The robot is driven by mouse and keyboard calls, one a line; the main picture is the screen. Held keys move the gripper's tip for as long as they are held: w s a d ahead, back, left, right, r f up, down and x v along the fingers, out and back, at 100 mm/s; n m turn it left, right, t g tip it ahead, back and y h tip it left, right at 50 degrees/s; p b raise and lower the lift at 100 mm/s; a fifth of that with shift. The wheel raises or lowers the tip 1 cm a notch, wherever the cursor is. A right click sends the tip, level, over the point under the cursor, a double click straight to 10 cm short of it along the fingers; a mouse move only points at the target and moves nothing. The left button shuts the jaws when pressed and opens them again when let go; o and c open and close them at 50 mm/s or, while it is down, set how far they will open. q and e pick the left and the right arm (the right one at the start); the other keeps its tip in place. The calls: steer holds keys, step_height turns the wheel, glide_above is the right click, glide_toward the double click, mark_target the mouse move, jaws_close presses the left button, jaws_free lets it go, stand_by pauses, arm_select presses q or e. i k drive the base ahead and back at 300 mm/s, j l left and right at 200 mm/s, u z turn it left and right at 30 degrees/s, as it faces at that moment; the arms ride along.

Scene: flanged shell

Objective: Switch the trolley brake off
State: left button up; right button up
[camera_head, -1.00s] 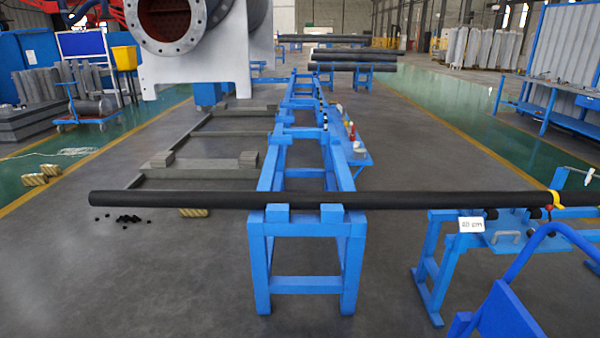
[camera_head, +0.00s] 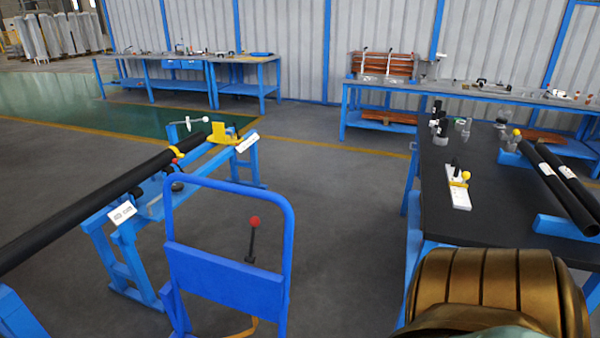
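A blue trolley (camera_head: 225,277) with a tall tubular handle stands in the lower middle of the head view. A lever with a black stem and a red ball knob (camera_head: 254,222) shows inside its handle frame, standing nearly upright just above the trolley's blue panel. This looks like the brake lever; its lower mounting is partly hidden. The trolley's lower part runs out of the bottom of the picture. A bronze-coloured ribbed part fills the lower right and seems to be mine. Neither of my grippers is in view.
A long black pipe (camera_head: 85,213) lies on blue stands left of the trolley. A dark-topped table (camera_head: 480,215) with black pipes and small tools stands to the right. Blue workbenches (camera_head: 215,85) line the back wall. Grey floor (camera_head: 345,185) is clear between trolley and table.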

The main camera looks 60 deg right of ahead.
mark_target(254, 221)
steer(key=z, duration=1.45)
